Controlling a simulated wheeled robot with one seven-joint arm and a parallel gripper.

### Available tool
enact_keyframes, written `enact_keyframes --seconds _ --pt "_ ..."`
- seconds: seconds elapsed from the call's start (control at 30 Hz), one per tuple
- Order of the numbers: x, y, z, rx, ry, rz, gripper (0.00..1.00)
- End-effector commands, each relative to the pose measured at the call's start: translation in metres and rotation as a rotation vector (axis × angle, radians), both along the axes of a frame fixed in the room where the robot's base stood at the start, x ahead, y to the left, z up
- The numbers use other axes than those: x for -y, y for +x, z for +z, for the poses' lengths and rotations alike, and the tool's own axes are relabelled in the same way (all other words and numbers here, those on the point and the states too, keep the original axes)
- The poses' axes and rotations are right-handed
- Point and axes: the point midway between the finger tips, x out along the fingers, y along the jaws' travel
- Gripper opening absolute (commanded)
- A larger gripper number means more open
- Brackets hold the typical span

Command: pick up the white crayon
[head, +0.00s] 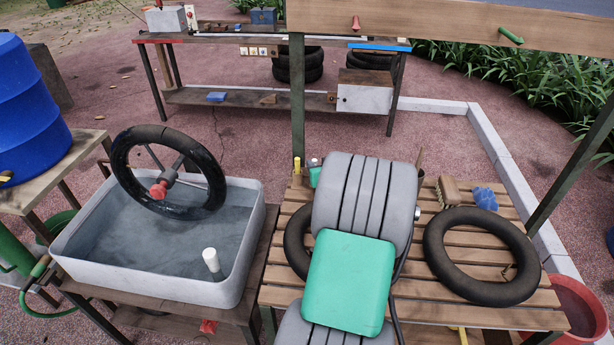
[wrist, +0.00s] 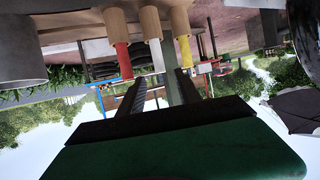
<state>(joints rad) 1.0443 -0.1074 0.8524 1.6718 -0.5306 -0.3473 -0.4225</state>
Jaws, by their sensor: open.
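The white crayon (wrist: 157,56) shows in the wrist view, between a red crayon (wrist: 122,56) and a yellow crayon (wrist: 184,50). The picture is upside down, and each crayon has a tan cylinder at its upper end. My gripper (wrist: 160,80) is open, with a dark finger on each side. The white crayon lines up with the gap between the fingertips. I cannot tell how far away it is, and no contact shows. In the head view my arm hides the gripper, and I cannot make out the white crayon.
In the head view, a slatted table (head: 420,312) carries black rings (head: 480,292), a brush (head: 449,193) and a blue lump (head: 485,198). A dark green post (head: 297,110) rises at its back. A water basin (head: 150,288) with a wheel (head: 127,166) stands to the left.

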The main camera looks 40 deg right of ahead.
Motion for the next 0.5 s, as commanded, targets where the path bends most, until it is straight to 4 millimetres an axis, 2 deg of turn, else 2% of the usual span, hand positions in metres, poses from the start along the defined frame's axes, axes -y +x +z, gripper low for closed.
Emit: enact_keyframes --seconds 0.07,0.5 --pt "0.002 0.003 -0.007 0.0 0.0 0.0 0.41" --pt "0.029 0.057 -0.03 -0.003 0.002 0.003 0.41"
